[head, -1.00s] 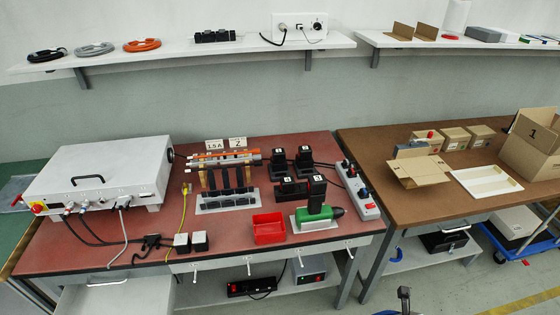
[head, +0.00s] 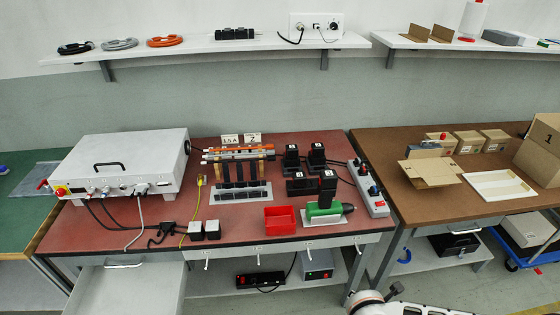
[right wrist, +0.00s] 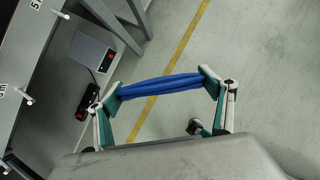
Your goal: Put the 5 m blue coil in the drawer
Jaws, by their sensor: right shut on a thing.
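The blue coil (right wrist: 168,87) shows in the right wrist view as a flattened blue bundle. My right gripper (right wrist: 164,84) is shut on it, with a finger at each end of the bundle, and holds it above the floor. An open drawer (head: 130,288), pale and empty where it shows, juts out from the front left of the red-topped bench (head: 225,233) in the head view. Part of my right arm shows at the bottom of the head view, right of the drawer. The coil is not visible there. My left gripper is not in view.
Black, grey and orange coils (head: 165,41) lie on the wall shelf. Small hooks line the bench front. A brown bench (head: 415,195) with cartons stands right.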

